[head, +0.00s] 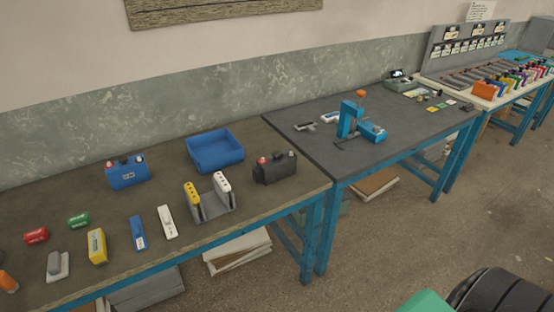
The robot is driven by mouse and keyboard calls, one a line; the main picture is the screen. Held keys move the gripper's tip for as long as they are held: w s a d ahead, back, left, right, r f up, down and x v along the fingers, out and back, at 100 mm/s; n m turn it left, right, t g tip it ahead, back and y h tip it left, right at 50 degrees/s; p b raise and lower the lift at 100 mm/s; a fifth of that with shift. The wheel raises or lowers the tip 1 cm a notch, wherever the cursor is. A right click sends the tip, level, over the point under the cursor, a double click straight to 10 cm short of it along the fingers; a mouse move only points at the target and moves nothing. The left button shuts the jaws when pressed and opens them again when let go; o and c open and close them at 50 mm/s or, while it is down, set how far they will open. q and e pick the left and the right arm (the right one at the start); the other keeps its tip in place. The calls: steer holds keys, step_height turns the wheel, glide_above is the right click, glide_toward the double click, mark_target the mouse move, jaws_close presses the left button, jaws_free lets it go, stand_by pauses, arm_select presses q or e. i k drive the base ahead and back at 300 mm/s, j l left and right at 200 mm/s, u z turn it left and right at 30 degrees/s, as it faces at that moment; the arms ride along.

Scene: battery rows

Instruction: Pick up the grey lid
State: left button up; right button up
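A small grey piece with a raised block on a paler flat base (57,267) lies at the front left of the near table. It may be the grey lid, but it is too small to be sure. A grey open holder (214,212) stands near that table's right part, with a yellow battery (191,194) and a white battery (222,183) upright at its sides. Another small dark grey piece (305,127) lies on the middle table. Neither of my grippers is in view.
The near table also bears a blue bin (215,150), a blue battery (128,172), a black battery (275,168) and several small coloured blocks. A blue press (350,120) stands on the middle table. Dark rounded and green shapes are cut off at bottom right.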

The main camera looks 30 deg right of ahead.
mark_target(277, 158)
steer(key=z, duration=0.35)
steer(key=i+l+z, duration=0.2)
steer(key=z, duration=0.25)
steer(key=i+l+z, duration=0.1)
steer(key=z, duration=0.3)
steer(key=i+z, duration=0.45)
steer(key=k, duration=0.1)
